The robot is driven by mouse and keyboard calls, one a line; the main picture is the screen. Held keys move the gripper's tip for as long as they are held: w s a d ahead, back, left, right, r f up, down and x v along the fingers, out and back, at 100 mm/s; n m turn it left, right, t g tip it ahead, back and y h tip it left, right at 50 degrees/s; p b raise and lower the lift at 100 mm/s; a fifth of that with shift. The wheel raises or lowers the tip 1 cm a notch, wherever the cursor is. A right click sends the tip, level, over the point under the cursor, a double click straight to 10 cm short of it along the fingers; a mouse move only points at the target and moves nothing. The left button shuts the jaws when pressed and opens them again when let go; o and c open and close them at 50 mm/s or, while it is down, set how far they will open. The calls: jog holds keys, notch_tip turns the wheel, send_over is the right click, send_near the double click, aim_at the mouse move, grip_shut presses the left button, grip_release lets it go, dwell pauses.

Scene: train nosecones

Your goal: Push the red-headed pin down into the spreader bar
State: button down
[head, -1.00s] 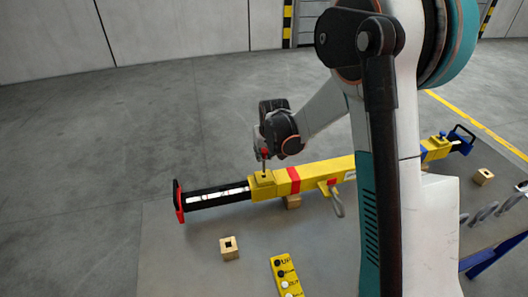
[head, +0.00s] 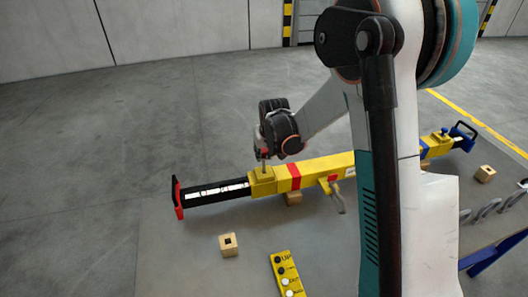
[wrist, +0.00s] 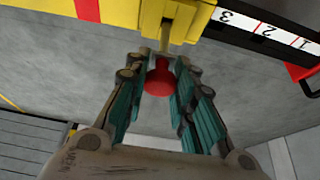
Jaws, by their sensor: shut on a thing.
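The red-headed pin (head: 264,155) stands upright over the yellow collar block near the left end of the yellow spreader bar (head: 318,170). In the wrist view its round red head (wrist: 159,78) sits between my fingers, and its shaft (wrist: 165,33) runs into the yellow block (wrist: 172,12) of the bar. A length of shaft still shows between head and block. My gripper (wrist: 161,70) is shut on the pin around its head; it also shows in the head view (head: 264,150), above the bar. The pin's lower tip is hidden.
A black arm with a white number scale (head: 222,189) extends left from the bar to a red end handle (head: 178,198). A wooden block (head: 229,244) and a yellow button panel (head: 286,275) lie in front. A metal hook (head: 338,198) hangs at the bar's front.

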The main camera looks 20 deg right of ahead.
aim_at(264, 164)
jog(key=shift+f+b, duration=2.75)
jog(key=shift+f, duration=0.6)
dwell(0.3)
jog(key=c, duration=1.3)
grip_release()
jog(key=v, duration=1.2)
jog(key=s+r+t+b, duration=0.1)
jog(key=s+r+b, duration=0.35)
jog(key=s, duration=0.95)
jog(key=shift+t, duration=0.7)
jog(key=s, duration=0.5)
jog(key=s+f, duration=0.1)
jog(key=s, duration=0.8)
jog(key=shift+s+f, duration=0.25)
jog(key=shift+s, duration=0.15)
